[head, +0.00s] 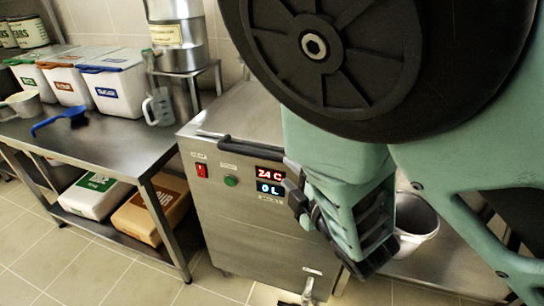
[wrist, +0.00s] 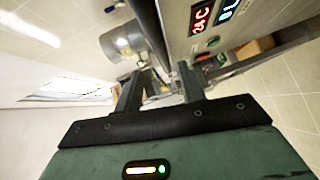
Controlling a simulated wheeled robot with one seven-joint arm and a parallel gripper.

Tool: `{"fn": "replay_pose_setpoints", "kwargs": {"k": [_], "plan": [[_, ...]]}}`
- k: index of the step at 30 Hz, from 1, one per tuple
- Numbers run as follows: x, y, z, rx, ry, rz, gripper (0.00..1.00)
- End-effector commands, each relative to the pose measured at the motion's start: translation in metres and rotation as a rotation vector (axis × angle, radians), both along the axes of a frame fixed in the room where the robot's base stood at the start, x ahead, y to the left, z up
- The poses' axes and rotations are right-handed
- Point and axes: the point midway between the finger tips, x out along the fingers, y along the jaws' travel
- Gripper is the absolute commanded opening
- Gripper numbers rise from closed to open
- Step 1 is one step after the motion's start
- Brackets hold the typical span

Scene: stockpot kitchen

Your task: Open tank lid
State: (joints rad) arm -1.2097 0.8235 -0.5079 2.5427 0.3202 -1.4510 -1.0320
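The tank (head: 235,210) is a brushed steel box with a red switch, a green button and a display reading 24 C and 0 L. Its steel lid (head: 250,112) lies flat on top and looks shut. A black bar handle (head: 245,147) runs along the lid's front edge; its right end is hidden by my gripper. My gripper (head: 293,183) is at the right end of the handle, in front of the tank. In the wrist view, my gripper's fingers (wrist: 160,84) are apart, and the dark handle bar (wrist: 150,25) shows just beyond the gap. Contact cannot be told.
A steel table (head: 90,140) on the left holds white bins (head: 115,85), a blue scoop (head: 62,120) and a clear jug (head: 158,107). A steel container (head: 180,45) stands on a stand behind.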

Motion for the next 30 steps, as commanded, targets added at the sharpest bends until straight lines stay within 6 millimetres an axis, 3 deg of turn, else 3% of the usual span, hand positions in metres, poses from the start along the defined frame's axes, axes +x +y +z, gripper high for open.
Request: {"fn": "replay_pose_setpoints", "kwargs": {"k": [5, 12, 18, 30], "plan": [[0.004, 0.0, -0.008, 0.004, 0.002, 0.0, 0.4], [0.047, 0.02, -0.008, -0.002, 0.001, 0.0, 0.4], [0.072, 0.032, -0.012, -0.001, 0.002, -0.001, 0.4], [0.081, 0.036, -0.014, -0.001, 0.003, 0.0, 0.4]]}}
